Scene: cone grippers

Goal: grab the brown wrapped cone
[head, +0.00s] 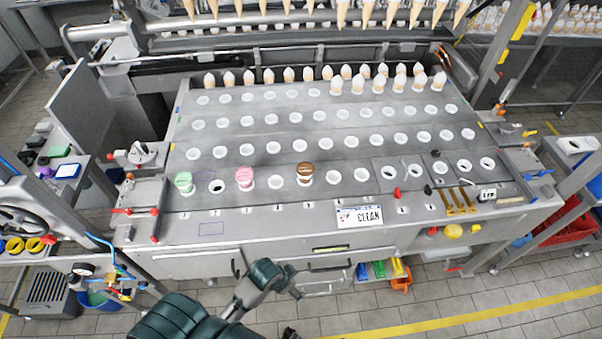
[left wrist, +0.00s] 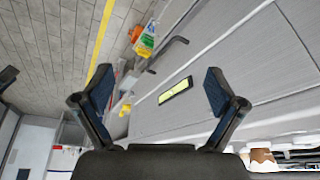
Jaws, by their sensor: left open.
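The brown wrapped cone (head: 305,174) stands in the front row of holes on the grey metal table (head: 255,205), its brown top showing above a white rim. In the left wrist view a brown-topped shape (left wrist: 262,160) shows at the lower right edge, partly cut off. My left gripper (head: 280,275) is in front of the table's front edge, well short of the cone and apart from it. In the left wrist view its two dark fingers (left wrist: 152,90) are spread wide with nothing between them. My right gripper is not seen.
A pink cone (head: 244,179) and a green cone (head: 184,182) stand left of the brown one. Several middle rows hold no cones.

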